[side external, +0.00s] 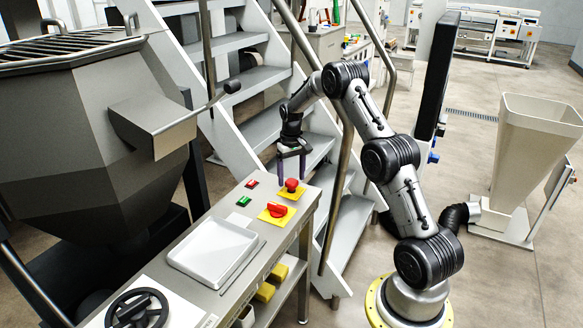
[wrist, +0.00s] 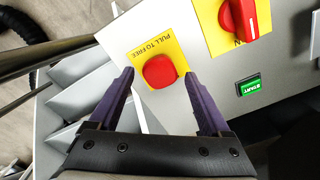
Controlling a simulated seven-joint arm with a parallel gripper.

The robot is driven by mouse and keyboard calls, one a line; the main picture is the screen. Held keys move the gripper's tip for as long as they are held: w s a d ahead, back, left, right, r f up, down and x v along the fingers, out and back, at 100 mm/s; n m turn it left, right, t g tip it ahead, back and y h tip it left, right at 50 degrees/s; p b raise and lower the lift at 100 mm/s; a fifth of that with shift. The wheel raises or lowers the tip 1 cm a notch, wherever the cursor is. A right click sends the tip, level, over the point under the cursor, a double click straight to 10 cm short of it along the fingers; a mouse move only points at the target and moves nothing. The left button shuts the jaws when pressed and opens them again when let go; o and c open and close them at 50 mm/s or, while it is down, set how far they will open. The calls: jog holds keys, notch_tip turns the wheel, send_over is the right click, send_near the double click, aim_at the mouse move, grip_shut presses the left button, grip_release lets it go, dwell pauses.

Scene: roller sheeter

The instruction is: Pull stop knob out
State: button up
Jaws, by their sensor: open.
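The stop knob (side external: 291,185) is a red mushroom button on a yellow plate at the far end of the grey control panel. In the wrist view the red stop knob (wrist: 160,71) sits on its yellow plate, which reads "PULL TO FREE". My gripper (side external: 291,180) points down over that end of the panel. In the wrist view my gripper (wrist: 159,73) has its two purple fingers apart, one on each side of the knob in the picture. I see a gap between the fingers and the knob. I cannot tell the exact height of the fingertips.
A red rotary switch (side external: 277,210) on a yellow plate sits close by. A green start button (side external: 243,201) and a red button (side external: 251,184) are beside it. A white tray (side external: 190,272) lies nearer on the panel. Metal stairs (side external: 228,42) with a handrail stand behind.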

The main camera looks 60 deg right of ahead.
aim_at(291, 181)
notch_tip(291, 181, up, 14)
dwell(0.5)
jog(key=shift+f, duration=0.1)
jog(key=w+a+r+n+t+h, duration=0.1)
jog(key=a+r+n+t, duration=0.1)
jog(key=a+r, duration=0.8)
jog(key=s+a+r+n+t, duration=0.2)
jog(key=s+a+r, duration=0.5)
jog(key=a+r, duration=0.3)
jog(key=s+a+f+n+t, duration=0.1)
jog(key=s+a+f+n, duration=0.1)
jog(key=s+a, duration=0.85)
jog(key=s+a+f+y, duration=0.1)
jog(key=s+f, duration=0.8)
jog(key=s, duration=0.2)
jog(key=shift+f+n, duration=0.35)
jog(key=shift+n, duration=0.05)
